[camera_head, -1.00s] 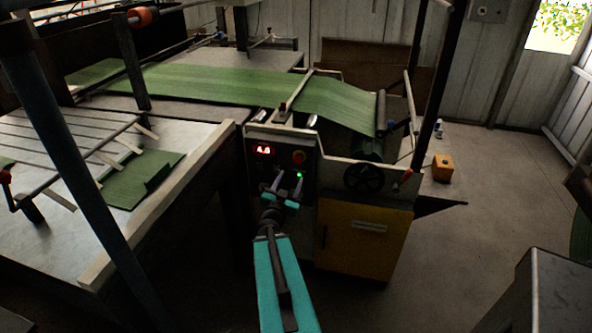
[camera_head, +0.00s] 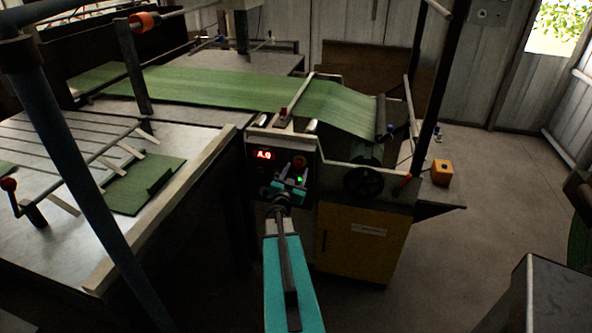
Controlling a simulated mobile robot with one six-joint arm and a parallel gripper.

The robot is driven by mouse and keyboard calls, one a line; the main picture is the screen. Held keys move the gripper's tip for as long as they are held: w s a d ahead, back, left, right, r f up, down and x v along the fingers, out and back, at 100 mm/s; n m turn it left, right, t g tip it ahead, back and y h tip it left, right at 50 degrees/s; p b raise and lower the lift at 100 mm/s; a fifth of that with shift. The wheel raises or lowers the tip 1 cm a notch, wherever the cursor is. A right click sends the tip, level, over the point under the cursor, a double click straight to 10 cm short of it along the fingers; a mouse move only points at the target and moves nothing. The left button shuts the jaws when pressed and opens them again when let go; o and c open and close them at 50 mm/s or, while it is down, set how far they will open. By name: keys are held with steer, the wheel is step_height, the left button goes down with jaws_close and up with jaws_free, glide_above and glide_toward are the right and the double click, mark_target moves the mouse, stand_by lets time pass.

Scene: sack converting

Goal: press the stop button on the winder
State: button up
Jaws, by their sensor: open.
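The winder (camera_head: 362,244) stands in the middle, with a yellow cabinet door and a dark control panel (camera_head: 257,177) on its upper left. The panel carries a lit red display (camera_head: 264,155), a round red button (camera_head: 299,161) and a green light (camera_head: 300,180). My gripper (camera_head: 291,172) is open and empty in front of the panel, with its fingers pointing at it. Its fingertips overlap the area just below and left of the red button. I cannot tell whether they touch the panel. Lower parts of the panel are hidden behind the gripper.
A green woven web (camera_head: 230,86) runs over the machine to the winder's roll. A black handwheel (camera_head: 363,181) sits right of the panel. A worktable (camera_head: 60,223) fills the left. A yellow box (camera_head: 442,171) stands on the right shelf. The floor to the right is mostly clear.

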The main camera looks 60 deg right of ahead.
steer(key=shift+x, duration=1)
